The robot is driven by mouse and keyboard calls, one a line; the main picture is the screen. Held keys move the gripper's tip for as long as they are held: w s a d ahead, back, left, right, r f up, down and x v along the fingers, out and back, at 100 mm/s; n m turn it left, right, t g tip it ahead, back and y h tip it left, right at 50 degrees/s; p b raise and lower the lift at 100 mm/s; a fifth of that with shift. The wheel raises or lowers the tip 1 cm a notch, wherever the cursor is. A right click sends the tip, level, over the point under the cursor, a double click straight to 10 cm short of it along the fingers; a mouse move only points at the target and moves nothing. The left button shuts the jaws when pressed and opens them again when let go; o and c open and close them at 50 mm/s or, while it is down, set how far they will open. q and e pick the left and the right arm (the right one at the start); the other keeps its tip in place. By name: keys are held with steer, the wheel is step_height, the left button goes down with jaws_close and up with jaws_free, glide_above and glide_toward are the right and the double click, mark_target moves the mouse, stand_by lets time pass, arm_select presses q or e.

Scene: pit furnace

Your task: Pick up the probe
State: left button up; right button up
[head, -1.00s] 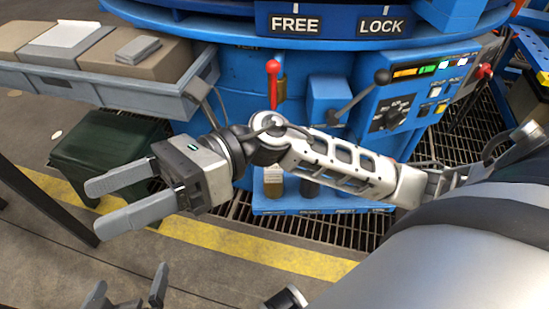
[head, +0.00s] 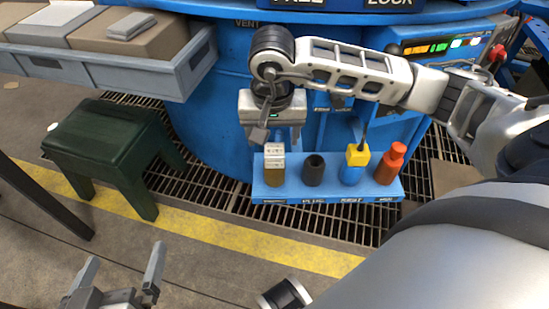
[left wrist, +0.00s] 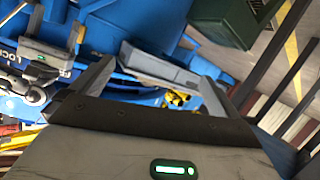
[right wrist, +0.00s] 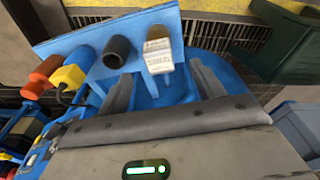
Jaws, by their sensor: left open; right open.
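A small blue rack (head: 325,195) holds several upright items: a white-topped piece with a brown base (head: 274,165), a black cylinder (head: 314,171), a yellow-and-blue piece with a thin dark stem (head: 355,166) and an orange bottle-like piece (head: 391,163). The rack labels are too small to read surely, so I cannot tell which is the probe. My right gripper (head: 277,138) is open, pointing down above the rack's left end. In the right wrist view the white-topped piece (right wrist: 158,55) lies ahead between its open, empty fingers. My left gripper (head: 122,262) is open and empty, low at left.
The blue furnace body (head: 220,120) stands behind the rack. A dark green stool (head: 100,140) is left of it, and a grey shelf tray with boxes (head: 150,75) at upper left. Floor grating and a yellow stripe (head: 220,230) lie in front.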

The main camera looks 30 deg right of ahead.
mark_target(275, 149)
steer(key=shift+w+d+f, duration=0.1)
steer(key=shift+w+f, duration=0.1)
steer(key=shift+f, duration=1)
steer(key=f, duration=0.1)
steer(key=f+b, duration=0.1)
steer(key=f, duration=0.1)
steer(key=w+d+f+b, duration=0.1)
steer(key=shift+d+f, duration=0.1)
steer(key=shift+f, duration=0.25)
steer(key=shift+w+f, duration=0.1)
steer(key=shift+f, duration=0.05)
arm_select(q)
steer(key=shift+w+d+r+n+t+h, duration=0.25)
steer(key=shift+d+r+n+t+h, duration=0.15)
steer(key=shift+r+t, duration=0.15)
steer(key=shift+g, duration=0.25)
arm_select(e)
steer(key=c, duration=1.2)
